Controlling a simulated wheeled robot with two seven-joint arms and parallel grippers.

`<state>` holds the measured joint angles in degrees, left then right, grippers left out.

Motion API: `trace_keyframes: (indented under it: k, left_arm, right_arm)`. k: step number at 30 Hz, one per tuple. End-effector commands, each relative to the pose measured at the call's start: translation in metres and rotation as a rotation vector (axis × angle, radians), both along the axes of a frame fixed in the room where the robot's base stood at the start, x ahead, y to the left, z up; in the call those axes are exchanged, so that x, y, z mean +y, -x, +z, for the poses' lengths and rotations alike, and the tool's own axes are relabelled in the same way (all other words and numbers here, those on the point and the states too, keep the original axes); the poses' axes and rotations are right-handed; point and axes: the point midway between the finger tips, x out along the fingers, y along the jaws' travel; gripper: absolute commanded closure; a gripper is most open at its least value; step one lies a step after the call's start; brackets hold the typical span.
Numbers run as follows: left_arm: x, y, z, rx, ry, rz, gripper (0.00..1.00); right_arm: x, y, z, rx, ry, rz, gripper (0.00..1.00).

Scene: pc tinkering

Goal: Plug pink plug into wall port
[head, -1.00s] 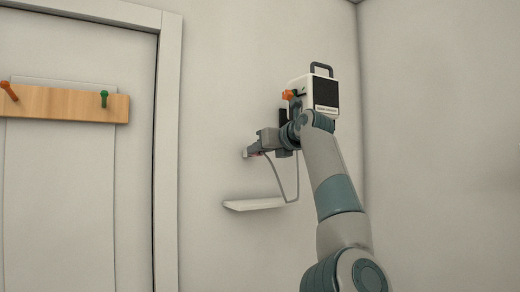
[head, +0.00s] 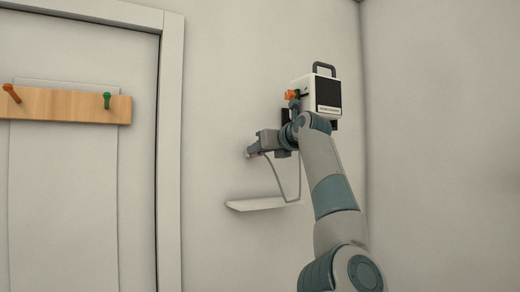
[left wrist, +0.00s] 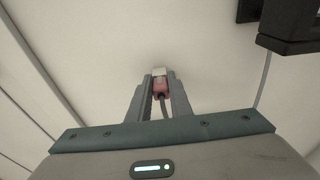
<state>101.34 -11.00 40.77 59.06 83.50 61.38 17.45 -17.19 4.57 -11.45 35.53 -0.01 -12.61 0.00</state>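The pink plug (left wrist: 160,92) sits between the fingers of my left gripper (left wrist: 160,86), with a grey cable running back from it. In the left wrist view the fingers are closed against its sides. A small white block, probably the wall port (left wrist: 159,71), is directly in front of the plug and looks in contact with it; I cannot tell how deep the plug sits. In the head view my left gripper (head: 256,151) is at the wall, and the plug is mostly hidden by it. My right gripper is in neither view.
A white device with a black screen (head: 327,95) is on the wall behind my arm. A narrow white shelf (head: 252,204) is below the gripper, with the looping cable (head: 281,188) above it. A wooden peg rack (head: 65,103) hangs on the door at left.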

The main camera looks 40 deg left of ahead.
Motion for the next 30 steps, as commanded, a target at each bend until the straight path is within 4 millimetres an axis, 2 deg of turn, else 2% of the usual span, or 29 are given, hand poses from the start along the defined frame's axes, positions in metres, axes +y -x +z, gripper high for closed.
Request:
trace_keyframes:
  k: [1,2,3,14,30]
  left_arm:
    - [0.001,0.000,0.000,0.000,0.000,0.000,0.70]
    - [0.001,0.000,0.000,0.000,0.000,0.000,0.63]
    - [0.001,0.000,0.000,0.000,0.000,0.001,0.60]
    - [-0.002,0.001,0.000,0.000,0.000,0.000,0.60]
    - [-0.040,0.016,0.005,0.000,0.000,-0.001,0.60]
  right_arm:
    - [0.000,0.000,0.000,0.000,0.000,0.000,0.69]
    - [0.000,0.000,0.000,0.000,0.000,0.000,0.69]
    - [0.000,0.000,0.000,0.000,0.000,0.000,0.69]
    - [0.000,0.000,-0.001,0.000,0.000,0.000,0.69]
    - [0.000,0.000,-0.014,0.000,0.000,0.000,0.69]
